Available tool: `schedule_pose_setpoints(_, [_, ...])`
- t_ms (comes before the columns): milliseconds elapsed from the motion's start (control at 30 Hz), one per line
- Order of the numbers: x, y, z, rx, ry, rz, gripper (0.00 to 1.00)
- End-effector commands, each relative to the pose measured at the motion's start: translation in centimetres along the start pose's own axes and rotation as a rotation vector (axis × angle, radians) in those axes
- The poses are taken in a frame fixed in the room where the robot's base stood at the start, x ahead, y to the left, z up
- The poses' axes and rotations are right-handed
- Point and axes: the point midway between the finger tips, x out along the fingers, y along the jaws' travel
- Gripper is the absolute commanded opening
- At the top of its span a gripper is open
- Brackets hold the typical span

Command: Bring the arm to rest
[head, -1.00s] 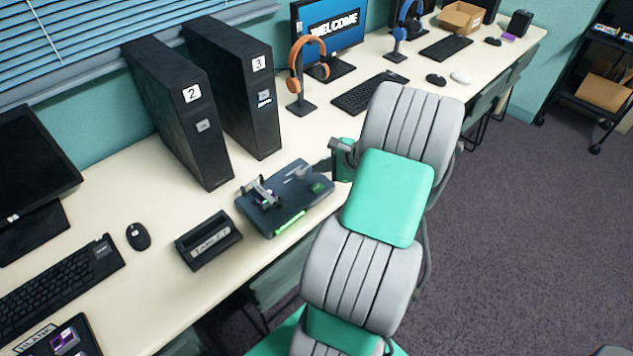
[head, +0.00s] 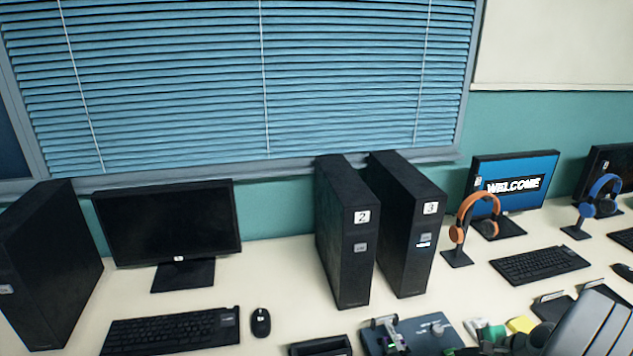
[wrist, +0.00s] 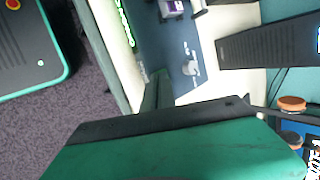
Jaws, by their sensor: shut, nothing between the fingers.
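My gripper (wrist: 157,90) shows in the wrist view as a dark green finger shape beyond its wide green and black body. It is shut and empty. It points toward the dark blue-grey tray (wrist: 180,45), and I cannot tell the exact gap between them.
Black towers marked 2 (head: 345,235) and 3 (head: 408,230) stand behind the tray. An orange headset (head: 457,235) on a stand, a WELCOME monitor (head: 515,182) and a keyboard (head: 540,264) are to the right. A dark monitor (head: 168,222) and mouse (head: 261,322) are left.

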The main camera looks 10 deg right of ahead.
Motion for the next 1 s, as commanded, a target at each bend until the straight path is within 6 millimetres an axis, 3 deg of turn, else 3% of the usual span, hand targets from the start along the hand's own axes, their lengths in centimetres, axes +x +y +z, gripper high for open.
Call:
schedule_pose_setpoints(33, [0.6,2.7,0.9,-0.063,-0.025,0.068,0.00])
schedule_pose_setpoints(200, [0.0,10.3,3.7,-0.247,-0.119,0.274,0.00])
schedule_pose_setpoints(300, [-2.2,13.6,5.4,-0.341,-0.167,0.385,0.00])
schedule_pose_setpoints(400, [-4.9,15.0,8.3,-0.477,-0.219,0.512,0.00])
schedule_pose_setpoints(533, [-7.5,14.0,11.8,-0.631,-0.230,0.632,0.00])
schedule_pose_setpoints(667, [-8.9,11.5,14.9,-0.771,-0.179,0.695,0.00])
schedule_pose_setpoints(767, [-9.3,8.2,17.8,-0.939,-0.116,0.687,0.00])
schedule_pose_setpoints(933, [-9.7,0.2,26.2,-1.342,-0.036,0.531,0.00])
schedule_pose_setpoints(1000, [-9.7,-1.4,29.5,-1.463,-0.037,0.473,0.00])
